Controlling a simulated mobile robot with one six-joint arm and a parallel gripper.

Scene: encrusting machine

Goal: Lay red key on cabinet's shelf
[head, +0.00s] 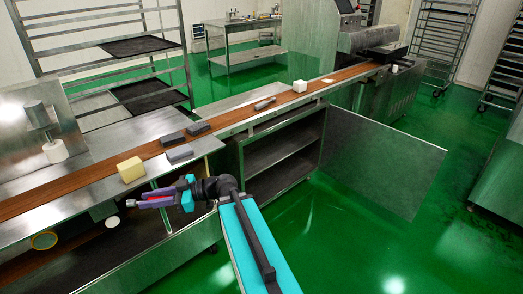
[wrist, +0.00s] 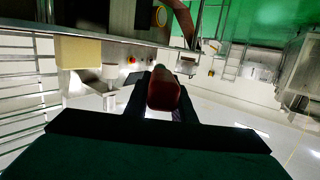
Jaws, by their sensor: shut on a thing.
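My gripper (head: 148,202) is shut on the red key (wrist: 163,90), which shows dark red between the two fingers in the wrist view. In the head view only a small red part of it shows between the purple fingers. The gripper points left, in front of the counter edge near the yellow block. The cabinet (head: 234,160) stands to the right of the gripper under the counter. Its door (head: 380,160) is swung wide open to the right.
An open lower bay (head: 150,225) lies beneath the counter at left. The green floor before the cabinet is clear apart from the open door.

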